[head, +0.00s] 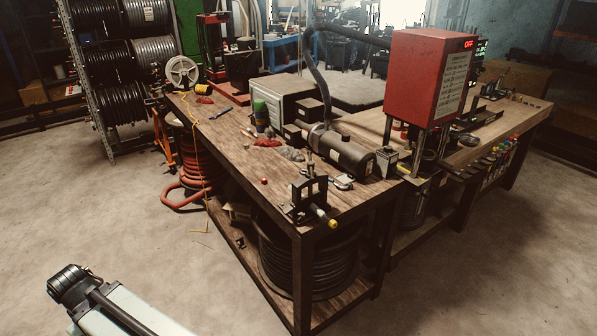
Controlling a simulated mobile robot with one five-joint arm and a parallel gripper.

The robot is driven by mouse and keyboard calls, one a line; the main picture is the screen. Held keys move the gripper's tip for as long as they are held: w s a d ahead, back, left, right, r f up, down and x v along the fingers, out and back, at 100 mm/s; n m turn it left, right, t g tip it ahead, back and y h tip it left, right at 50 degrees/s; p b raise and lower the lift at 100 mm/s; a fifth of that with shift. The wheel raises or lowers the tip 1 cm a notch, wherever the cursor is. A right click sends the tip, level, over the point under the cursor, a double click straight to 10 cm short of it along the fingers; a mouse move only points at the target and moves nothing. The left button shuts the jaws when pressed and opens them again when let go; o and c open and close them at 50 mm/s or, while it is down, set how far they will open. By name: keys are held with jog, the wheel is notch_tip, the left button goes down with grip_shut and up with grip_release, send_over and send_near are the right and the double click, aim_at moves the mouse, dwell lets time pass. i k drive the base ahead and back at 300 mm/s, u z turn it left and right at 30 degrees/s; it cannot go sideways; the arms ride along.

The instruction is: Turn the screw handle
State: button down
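A small black clamp-like device (309,192) stands on the near corner of the wooden workbench, with an upright screw-like rod on top. A short bar with a yellow end (331,223) sticks out from its lower right side, past the bench edge. I cannot tell for sure which of these parts is the screw handle. Part of my arm, a pale link with a dark rounded end, shows at the bottom left, well apart from the device. My gripper is not in view.
The wooden workbench (226,140) carries a dark cylindrical motor (343,152) behind the device and a red box (428,75) with a lit OFF display. A coiled black hose (308,262) sits on the lower shelf. The floor (150,225) left of the bench is mostly clear.

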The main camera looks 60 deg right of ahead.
aim_at(311, 165)
jog(key=i, duration=0.85)
jog(key=u, duration=0.05)
